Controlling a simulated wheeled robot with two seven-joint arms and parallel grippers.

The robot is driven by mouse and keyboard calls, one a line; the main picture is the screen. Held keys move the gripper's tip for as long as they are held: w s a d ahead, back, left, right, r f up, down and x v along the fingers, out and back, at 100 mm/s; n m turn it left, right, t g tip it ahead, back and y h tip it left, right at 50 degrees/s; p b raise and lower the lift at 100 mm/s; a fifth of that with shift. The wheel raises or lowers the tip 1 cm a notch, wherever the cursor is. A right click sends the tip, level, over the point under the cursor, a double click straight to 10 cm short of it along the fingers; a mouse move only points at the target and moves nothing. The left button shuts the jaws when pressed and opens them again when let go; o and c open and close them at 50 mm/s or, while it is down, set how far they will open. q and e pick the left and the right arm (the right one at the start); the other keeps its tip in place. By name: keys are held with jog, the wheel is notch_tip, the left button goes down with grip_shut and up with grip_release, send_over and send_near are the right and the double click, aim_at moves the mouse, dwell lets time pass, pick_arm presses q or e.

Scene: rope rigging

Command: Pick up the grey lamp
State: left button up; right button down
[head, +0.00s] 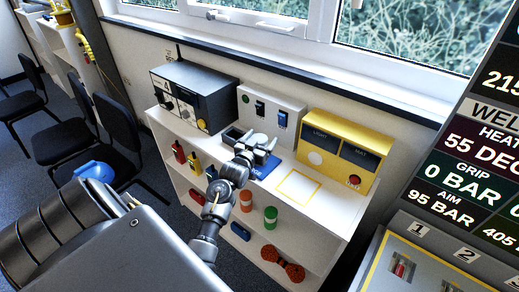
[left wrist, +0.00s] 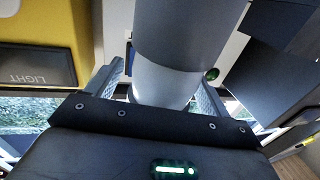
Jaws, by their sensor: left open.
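In the head view the lamp is hard to tell from the grey fingers. Whether the fingers touch it is not clear. My right gripper is not in view.
A yellow-outlined square (head: 299,187) to the right is empty. Bottles and rope fill lower shelves.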

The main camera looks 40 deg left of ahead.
pick_arm(q)
jog(key=c, duration=1.4)
jog(key=shift+r, duration=0.2)
